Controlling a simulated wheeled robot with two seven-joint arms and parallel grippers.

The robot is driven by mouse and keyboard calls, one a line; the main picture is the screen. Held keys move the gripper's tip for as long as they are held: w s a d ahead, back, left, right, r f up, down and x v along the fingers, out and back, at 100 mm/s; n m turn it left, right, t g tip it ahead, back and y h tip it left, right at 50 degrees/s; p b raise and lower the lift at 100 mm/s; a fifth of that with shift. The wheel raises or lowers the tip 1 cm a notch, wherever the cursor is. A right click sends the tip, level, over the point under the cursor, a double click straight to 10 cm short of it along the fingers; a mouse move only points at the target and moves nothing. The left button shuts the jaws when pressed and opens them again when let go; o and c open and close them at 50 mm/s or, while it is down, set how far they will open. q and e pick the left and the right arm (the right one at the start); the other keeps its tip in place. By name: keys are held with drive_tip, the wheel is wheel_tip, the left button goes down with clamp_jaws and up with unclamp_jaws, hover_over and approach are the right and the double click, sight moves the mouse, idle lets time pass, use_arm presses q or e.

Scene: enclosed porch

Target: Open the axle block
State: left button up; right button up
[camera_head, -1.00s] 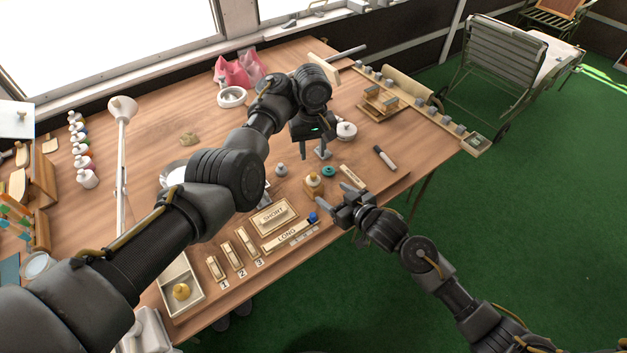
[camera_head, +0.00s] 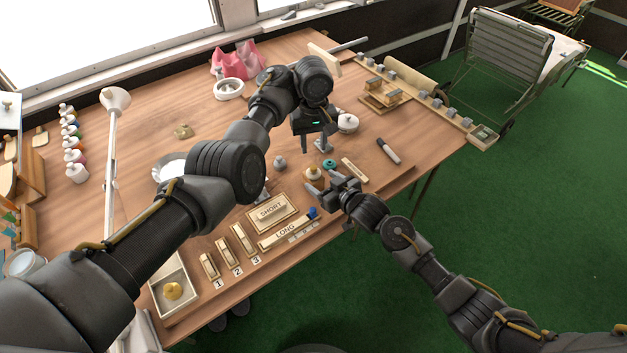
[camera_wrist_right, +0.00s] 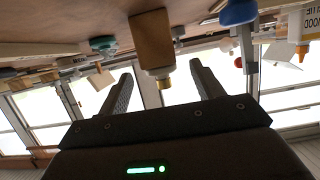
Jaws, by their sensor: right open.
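A small wooden block with a brass-coloured knob on top (camera_head: 314,172) stands near the table's front edge; I take it for the axle block, though no readable label confirms this. In the right wrist view, which is upside down, the block (camera_wrist_right: 152,42) lies ahead between the fingers, its knob within the gap. My right gripper (camera_head: 322,183) is open beside the block, hiding part of it; I see no clear contact. My left gripper (camera_head: 314,143) hangs above the table behind the block, fingers downward and apart, with nothing visible between them.
A teal ring (camera_head: 330,164), a labelled strip (camera_head: 354,169) and a marker (camera_head: 388,151) lie behind and right. A lamp (camera_head: 112,150) stands left.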

sight(318, 179)
drive_tip(key=shift+x, duration=2.7)
clamp_jaws()
unclamp_jaws()
drive_tip(key=shift+d, duration=0.1)
